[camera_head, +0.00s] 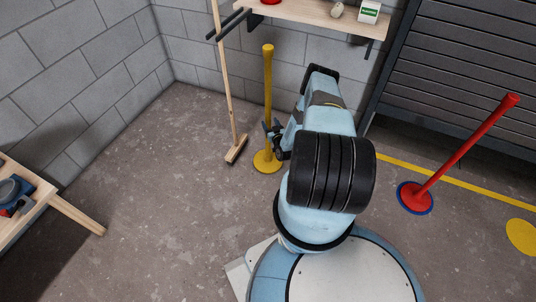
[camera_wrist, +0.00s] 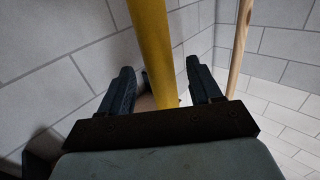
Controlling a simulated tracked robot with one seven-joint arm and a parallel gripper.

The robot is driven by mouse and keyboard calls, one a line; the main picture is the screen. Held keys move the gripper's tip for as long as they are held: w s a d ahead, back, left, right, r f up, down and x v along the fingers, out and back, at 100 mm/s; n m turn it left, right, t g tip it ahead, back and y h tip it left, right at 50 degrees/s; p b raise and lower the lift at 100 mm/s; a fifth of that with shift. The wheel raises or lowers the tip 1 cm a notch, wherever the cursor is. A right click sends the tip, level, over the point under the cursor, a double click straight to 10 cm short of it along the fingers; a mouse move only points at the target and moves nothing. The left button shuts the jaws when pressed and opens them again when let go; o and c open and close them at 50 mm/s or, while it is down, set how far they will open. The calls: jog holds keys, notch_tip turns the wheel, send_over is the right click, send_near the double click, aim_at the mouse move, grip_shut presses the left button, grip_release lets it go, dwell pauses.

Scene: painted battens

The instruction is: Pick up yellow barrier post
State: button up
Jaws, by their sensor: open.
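The yellow barrier post (camera_head: 268,95) stands upright on its round yellow base (camera_head: 266,162) near the back wall, below the wooden shelf. My gripper (camera_head: 273,131) is at the lower half of the post, coming from the right. In the wrist view the yellow post (camera_wrist: 153,45) passes between the two dark fingers of my gripper (camera_wrist: 155,82). The fingers are open, with a gap on each side of the post. Whether either finger touches the post cannot be told. Part of the base is hidden.
A wooden broom (camera_head: 228,90) stands just left of the post, and its handle (camera_wrist: 240,45) shows in the wrist view. The shelf (camera_head: 310,22) hangs above. A red post (camera_head: 466,147) leans on a blue-rimmed base at right. A wooden bench (camera_head: 32,205) stands at left.

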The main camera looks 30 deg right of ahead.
aim_at(269, 122)
jog(key=shift+w+d+f, duration=0.1)
jog(key=shift+w+d, duration=0.1)
jog(key=shift+w, duration=1.4)
jog(key=shift+c, duration=0.5)
grip_shut()
